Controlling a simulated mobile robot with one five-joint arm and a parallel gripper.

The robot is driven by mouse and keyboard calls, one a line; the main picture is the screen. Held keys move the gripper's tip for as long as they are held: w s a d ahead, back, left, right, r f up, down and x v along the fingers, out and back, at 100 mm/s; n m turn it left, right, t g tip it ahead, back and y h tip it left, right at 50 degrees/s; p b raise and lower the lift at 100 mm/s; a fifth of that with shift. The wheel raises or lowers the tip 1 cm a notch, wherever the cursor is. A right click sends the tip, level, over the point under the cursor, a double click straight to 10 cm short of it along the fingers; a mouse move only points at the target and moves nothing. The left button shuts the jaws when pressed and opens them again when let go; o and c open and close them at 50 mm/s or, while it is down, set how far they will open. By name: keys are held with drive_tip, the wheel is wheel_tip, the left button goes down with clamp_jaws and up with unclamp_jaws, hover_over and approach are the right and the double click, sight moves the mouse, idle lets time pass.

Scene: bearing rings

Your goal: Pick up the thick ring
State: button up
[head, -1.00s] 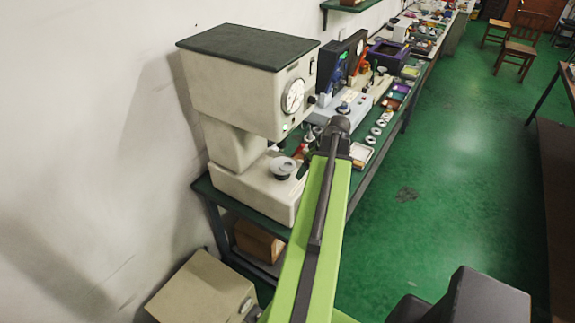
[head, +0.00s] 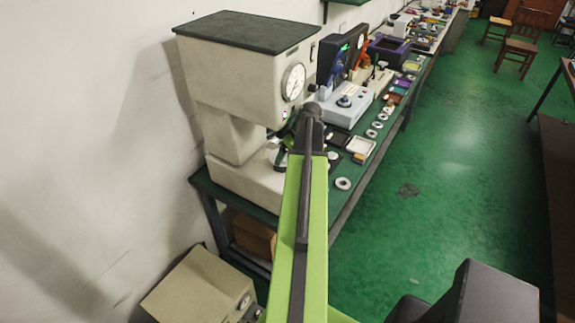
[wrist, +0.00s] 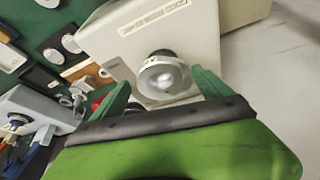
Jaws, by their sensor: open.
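A pale round ring-like piece (wrist: 163,76) sits on the cream press's base in the wrist view, with a dark knob at its edge; it also shows partly in the head view (head: 276,156), behind my arm. Several flat rings lie on the bench, one nearest the front (head: 343,184). I cannot tell for certain which ring is the thick one. My gripper (wrist: 160,80) is open and empty, its green fingers to either side of the round piece in the picture. In the head view my gripper is mostly hidden by my arm.
The cream press (head: 240,90) with a dial stands over the spot, its head close above my gripper. A grey-blue device (head: 345,108) and a small tray (head: 360,147) stand farther along the green bench.

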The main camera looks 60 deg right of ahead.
clamp_jaws()
idle(0.6)
drive_tip(key=shift+r+p, duration=0.15)
drive_tip(key=shift+p, duration=0.2)
